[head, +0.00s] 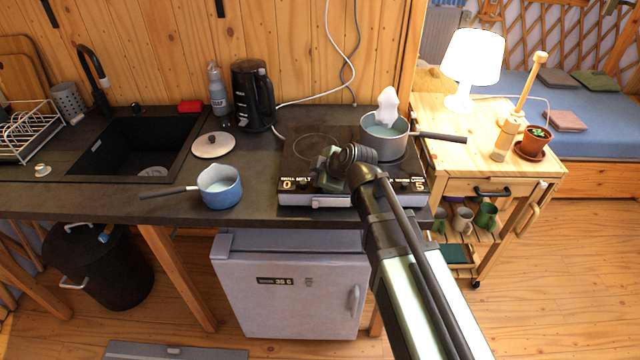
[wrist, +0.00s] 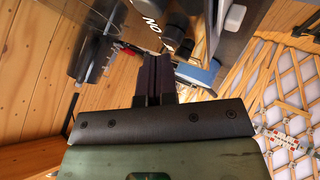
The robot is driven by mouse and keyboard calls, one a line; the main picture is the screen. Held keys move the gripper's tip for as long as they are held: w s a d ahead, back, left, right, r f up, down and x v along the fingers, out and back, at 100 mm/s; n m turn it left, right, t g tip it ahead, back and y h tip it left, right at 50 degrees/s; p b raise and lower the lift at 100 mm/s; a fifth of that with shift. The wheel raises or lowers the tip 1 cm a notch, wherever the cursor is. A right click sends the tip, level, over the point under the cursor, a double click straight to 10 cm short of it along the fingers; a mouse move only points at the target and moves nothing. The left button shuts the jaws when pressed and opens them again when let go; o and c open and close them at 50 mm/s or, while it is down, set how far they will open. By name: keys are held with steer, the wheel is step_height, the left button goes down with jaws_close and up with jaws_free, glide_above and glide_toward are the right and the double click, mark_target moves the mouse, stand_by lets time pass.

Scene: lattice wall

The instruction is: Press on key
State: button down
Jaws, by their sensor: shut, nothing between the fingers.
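The black two-burner stove (head: 285,150) sits on the dark counter, with a left display (head: 287,184) reading 0 and a right display (head: 419,185) reading 5 on its front. Which part is the on key I cannot tell; my arm covers the middle of the front panel. My gripper (head: 322,178) is at the stove's front, pointing down, shut and empty. In the wrist view the shut fingers (wrist: 154,78) reach toward dark knob-like parts (wrist: 178,28) beside white lettering, partly reading "NO" (wrist: 153,22). Contact cannot be told.
A grey pot (head: 384,143) with steam above it stands on the stove's right burner, its handle pointing right. A blue saucepan (head: 219,188) stands left of the stove near the counter edge.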

steer(key=shift+f+b, duration=0.35)
steer(key=shift+f, duration=0.05)
stand_by(0.6)
steer(key=shift+r, duration=0.15)
steer(key=shift+r+p, duration=0.7)
steer(key=shift+p, duration=0.15)
step_height(320, 180, up, 5)
steer(key=p, duration=0.5)
steer(key=shift+r, duration=0.1)
stand_by(0.6)
